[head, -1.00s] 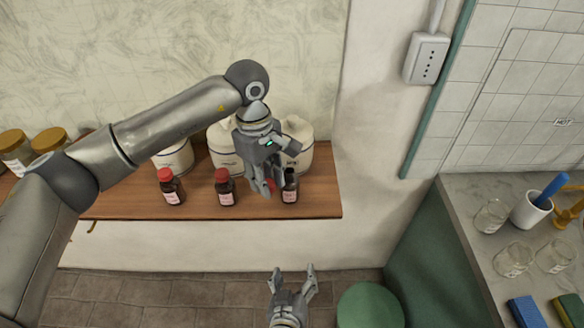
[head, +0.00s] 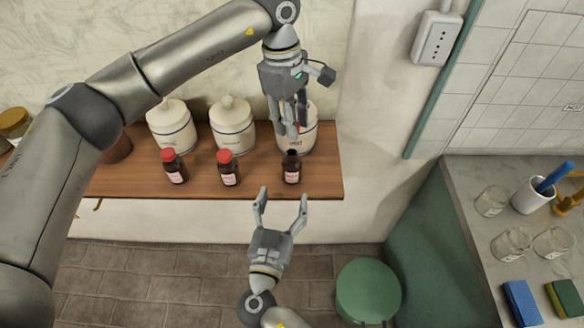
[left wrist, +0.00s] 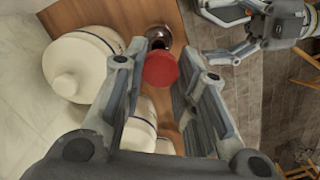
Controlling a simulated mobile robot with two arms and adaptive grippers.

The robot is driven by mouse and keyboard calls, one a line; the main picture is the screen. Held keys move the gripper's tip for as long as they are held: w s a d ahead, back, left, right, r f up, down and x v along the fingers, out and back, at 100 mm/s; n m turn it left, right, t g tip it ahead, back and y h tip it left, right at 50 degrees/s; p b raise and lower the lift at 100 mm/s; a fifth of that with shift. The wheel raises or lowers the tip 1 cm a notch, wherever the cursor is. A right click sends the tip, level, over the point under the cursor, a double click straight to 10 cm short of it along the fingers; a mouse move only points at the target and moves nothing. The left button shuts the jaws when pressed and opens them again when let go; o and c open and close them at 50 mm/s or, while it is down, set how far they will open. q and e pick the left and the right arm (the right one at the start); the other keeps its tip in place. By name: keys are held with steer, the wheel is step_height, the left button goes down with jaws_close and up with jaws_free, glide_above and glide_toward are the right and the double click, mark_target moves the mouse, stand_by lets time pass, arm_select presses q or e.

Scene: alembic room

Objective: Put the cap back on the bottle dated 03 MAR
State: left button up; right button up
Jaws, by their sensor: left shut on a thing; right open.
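An uncapped dark brown bottle (head: 291,172) stands upright at the right of the wooden shelf, its neck bare. It also shows in the left wrist view (left wrist: 158,36). Its label is too small to read. In the left wrist view the cap overlaps the bottle's near side; contact cannot be told. My right gripper (head: 281,206) is open and empty, in front of the shelf edge below the bottle.
Two red-capped brown bottles (head: 174,168) (head: 228,170) stand to the left on the shelf (head: 262,184). White lidded jars (head: 232,128) stand behind. A green round stool (head: 368,290) is below. A counter (head: 476,232) with glassware is at right.

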steer(key=w, duration=0.3)
steer(key=w+d, duration=0.1)
steer(key=w, duration=0.3)
steer(key=w+d, duration=0.1)
steer(key=w, duration=0.2)
steer(key=shift+w, duration=0.2)
jaws_close()
arm_select(q)
glide_above(292, 153)
steer(key=shift+w+a+f, duration=0.1)
steer(key=shift+f, duration=2.4)
steer(key=shift+f, duration=0.85)
steer(key=shift+f, duration=0.6)
